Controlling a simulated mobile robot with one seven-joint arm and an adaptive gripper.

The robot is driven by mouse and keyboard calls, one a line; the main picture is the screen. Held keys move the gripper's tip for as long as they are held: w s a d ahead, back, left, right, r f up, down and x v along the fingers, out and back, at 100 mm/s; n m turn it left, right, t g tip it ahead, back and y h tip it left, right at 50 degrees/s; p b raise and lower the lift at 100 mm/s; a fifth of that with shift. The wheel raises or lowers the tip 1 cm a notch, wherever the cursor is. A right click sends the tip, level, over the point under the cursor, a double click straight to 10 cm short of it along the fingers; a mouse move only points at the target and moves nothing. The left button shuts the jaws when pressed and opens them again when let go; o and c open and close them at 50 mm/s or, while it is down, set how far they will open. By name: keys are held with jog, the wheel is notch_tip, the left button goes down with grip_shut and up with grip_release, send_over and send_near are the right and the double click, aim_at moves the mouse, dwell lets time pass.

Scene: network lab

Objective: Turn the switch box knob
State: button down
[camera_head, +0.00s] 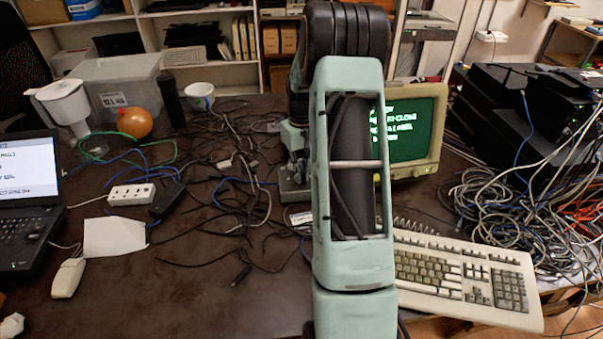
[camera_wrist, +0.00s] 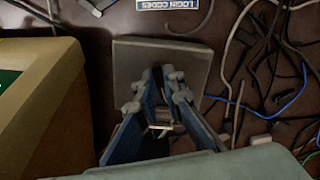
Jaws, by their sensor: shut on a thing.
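The switch box is a small grey box (camera_wrist: 135,58) on the dark table, seen from above in the wrist view. In the head view the box (camera_head: 293,196) shows partly, left of my arm. My gripper (camera_wrist: 164,76) points down onto the middle of the box, with its blue fingers close together. They are shut on the knob, which the fingers mostly hide. In the head view my arm covers part of this area, so the knob cannot be made out there.
A green-screen monitor (camera_head: 412,130) stands close to the right of the box. A beige keyboard (camera_head: 455,276) lies in front of it. Loose black cables (camera_head: 225,190) spread to the left. A power strip (camera_head: 132,195) and laptop (camera_head: 28,205) are farther left.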

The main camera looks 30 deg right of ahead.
jog(key=m, duration=0.4)
jog(key=shift+a, duration=0.1)
jog(key=shift+w+m, duration=0.1)
jog(key=shift+m, duration=1.7)
jog(key=c, duration=2)
grip_release()
jog(key=shift+c, duration=0.2)
notch_tip(320, 180, up, 12)
jog(key=shift+a, duration=0.1)
